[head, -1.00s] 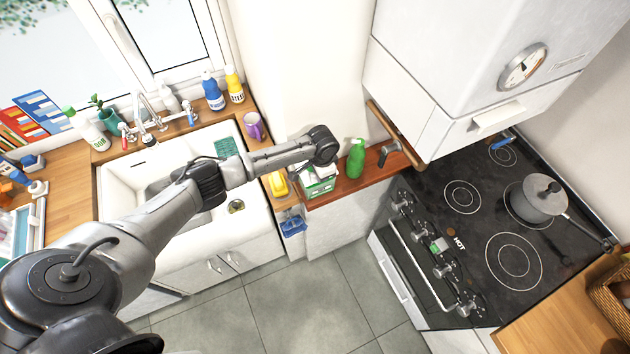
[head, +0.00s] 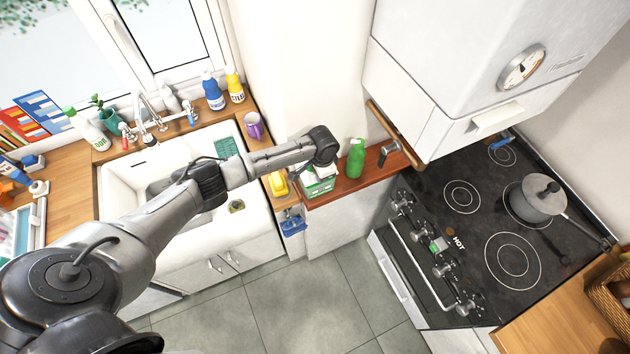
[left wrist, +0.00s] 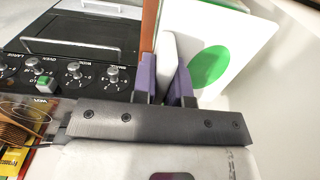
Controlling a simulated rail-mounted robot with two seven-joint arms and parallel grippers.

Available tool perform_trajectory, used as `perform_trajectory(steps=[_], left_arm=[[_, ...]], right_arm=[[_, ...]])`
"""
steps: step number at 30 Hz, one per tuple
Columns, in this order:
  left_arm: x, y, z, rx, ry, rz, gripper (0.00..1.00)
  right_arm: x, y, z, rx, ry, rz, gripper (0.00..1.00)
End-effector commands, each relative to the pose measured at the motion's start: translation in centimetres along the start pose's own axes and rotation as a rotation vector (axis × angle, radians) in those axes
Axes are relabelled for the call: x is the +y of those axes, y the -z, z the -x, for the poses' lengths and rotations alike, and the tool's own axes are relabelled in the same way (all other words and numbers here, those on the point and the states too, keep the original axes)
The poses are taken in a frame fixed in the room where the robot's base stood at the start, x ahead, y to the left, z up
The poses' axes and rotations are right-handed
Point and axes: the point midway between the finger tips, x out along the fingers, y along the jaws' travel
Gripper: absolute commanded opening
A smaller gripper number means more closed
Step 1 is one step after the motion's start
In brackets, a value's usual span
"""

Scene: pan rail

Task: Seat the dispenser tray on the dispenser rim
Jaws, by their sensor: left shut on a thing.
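My left gripper (left wrist: 168,82) shows its two purple fingers in the left wrist view, shut on a thin white piece (left wrist: 169,55). Whether this piece is the dispenser tray is hard to tell. A white panel with a green disc (left wrist: 215,62) stands right beside the fingers; I cannot tell if it touches the held piece. In the head view, a green and white box (head: 318,188) sits at the left end of the wooden ledge, directly below my left wrist, which hides the fingers and part of the box. The dispenser rim cannot be made out. My right gripper is not in view.
A green bottle (head: 356,158) stands close to the right of the box on the ledge (head: 362,183). A yellow item (head: 278,184) lies to the left, beside the sink (head: 258,225). The stove (head: 480,225) with a grey pot (head: 540,197) is at the right. The floor is clear.

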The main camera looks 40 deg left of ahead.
Motion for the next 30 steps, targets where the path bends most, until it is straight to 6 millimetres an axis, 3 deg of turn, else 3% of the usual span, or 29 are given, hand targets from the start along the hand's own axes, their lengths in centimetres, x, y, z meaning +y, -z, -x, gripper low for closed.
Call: perform_trajectory(steps=[30], left_arm=[[0.0,0.0,-1.4,0.001,0.000,0.000,0.00]], right_arm=[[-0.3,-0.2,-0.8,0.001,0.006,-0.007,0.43]])
